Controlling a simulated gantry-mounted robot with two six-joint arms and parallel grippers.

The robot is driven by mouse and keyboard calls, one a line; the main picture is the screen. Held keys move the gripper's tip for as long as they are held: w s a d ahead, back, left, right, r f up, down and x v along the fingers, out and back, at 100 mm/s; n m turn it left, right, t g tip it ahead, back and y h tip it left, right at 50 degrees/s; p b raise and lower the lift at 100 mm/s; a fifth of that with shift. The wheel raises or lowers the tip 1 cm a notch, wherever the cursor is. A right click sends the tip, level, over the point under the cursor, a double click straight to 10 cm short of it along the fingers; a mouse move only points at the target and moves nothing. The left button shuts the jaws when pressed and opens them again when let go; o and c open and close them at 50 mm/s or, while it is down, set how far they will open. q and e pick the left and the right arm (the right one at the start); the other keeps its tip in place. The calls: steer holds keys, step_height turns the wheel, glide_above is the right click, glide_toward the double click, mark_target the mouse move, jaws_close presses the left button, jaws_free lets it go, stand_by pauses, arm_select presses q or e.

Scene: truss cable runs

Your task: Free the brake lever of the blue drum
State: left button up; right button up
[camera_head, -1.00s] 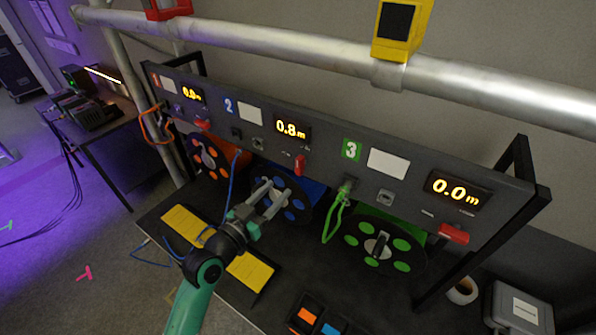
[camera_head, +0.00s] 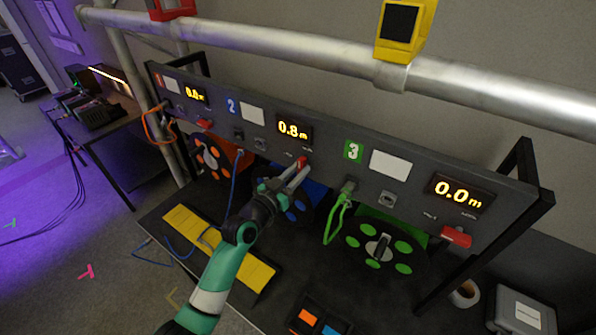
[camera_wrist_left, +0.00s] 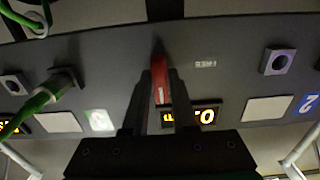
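The blue drum (camera_head: 298,204) sits under panel section 2, partly hidden by my left arm. Its red brake lever (camera_head: 302,161) is on the panel below the 0.8 m display (camera_head: 294,130). My left gripper (camera_head: 298,172) is at the lever. In the left wrist view, the red lever (camera_wrist_left: 160,82) lies between the two dark fingers (camera_wrist_left: 160,98), one on each side. The fingers look apart, with little room beside the lever; firm contact cannot be made out. My right gripper is in neither view.
A green cable (camera_head: 338,215) hangs from section 3 to the right, above the green drum (camera_head: 379,246). The orange drum (camera_head: 211,157) is at the left. A thick metal truss tube (camera_head: 300,55) runs above the panel. A mug (camera_head: 465,294) stands at the lower right.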

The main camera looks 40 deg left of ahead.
arm_select(q)
jaws_close()
steer(key=shift+n, duration=0.3)
steer(key=n+p, duration=0.1)
steer(key=n, duration=0.2)
steer(key=shift+r+n, duration=0.1)
steer(key=shift+n, duration=0.2)
steer(key=n+p, duration=0.1)
steer(key=n, duration=0.3)
steer(key=n+p, duration=0.2)
steer(key=n, duration=0.4)
steer(key=shift+n+p, duration=0.7)
steer(key=shift+n, duration=1.2)
